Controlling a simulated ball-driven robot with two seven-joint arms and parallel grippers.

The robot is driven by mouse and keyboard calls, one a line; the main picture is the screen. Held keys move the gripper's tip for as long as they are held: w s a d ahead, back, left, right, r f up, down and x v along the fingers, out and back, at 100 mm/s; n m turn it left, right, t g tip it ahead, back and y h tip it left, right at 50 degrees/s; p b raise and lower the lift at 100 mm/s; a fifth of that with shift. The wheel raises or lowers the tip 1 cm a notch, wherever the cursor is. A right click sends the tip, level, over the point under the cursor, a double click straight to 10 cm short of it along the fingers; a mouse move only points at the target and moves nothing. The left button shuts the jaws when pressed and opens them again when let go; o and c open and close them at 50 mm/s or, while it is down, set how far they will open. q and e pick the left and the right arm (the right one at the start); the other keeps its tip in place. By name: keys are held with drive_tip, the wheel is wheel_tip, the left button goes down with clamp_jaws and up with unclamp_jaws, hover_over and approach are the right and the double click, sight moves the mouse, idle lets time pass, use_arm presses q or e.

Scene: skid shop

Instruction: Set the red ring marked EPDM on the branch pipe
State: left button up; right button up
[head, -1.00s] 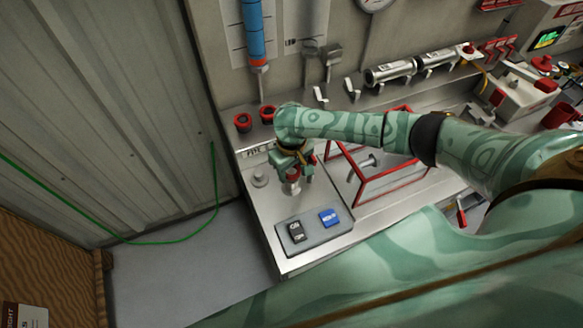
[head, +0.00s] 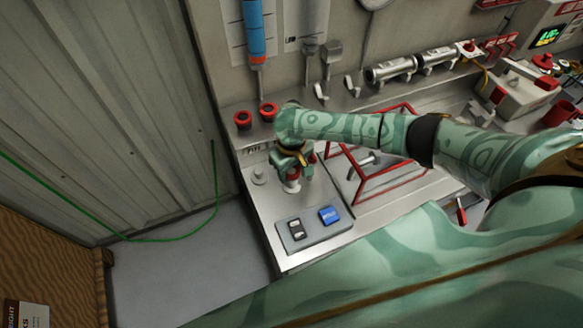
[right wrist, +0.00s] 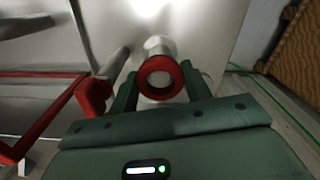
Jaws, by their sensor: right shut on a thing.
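The red ring (right wrist: 160,78) is between the two fingers of my right gripper (right wrist: 160,88), which is shut on it. It also shows in the head view (head: 293,173) under my right gripper (head: 293,167). Its EPDM marking is not readable. The pale branch pipe (head: 292,186) shows just below the ring in the head view, and beyond it in the right wrist view (right wrist: 158,46). A pale round surface shows through the ring's opening. I cannot tell whether the ring is around the pipe's end or just above it. My left gripper is not in view.
A grey tray (head: 314,239) with a black block (head: 296,229) and a blue block (head: 330,216) lies in front. Two red cup-like parts (head: 243,120) (head: 268,111) stand behind. A small metal knob (head: 259,176) is to the left. A red frame (head: 390,187) stands to the right.

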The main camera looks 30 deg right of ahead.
drive_tip(key=shift+f, duration=0.4)
idle(0.3)
drive_tip(key=o, duration=0.9)
drive_tip(key=shift+d, duration=0.1)
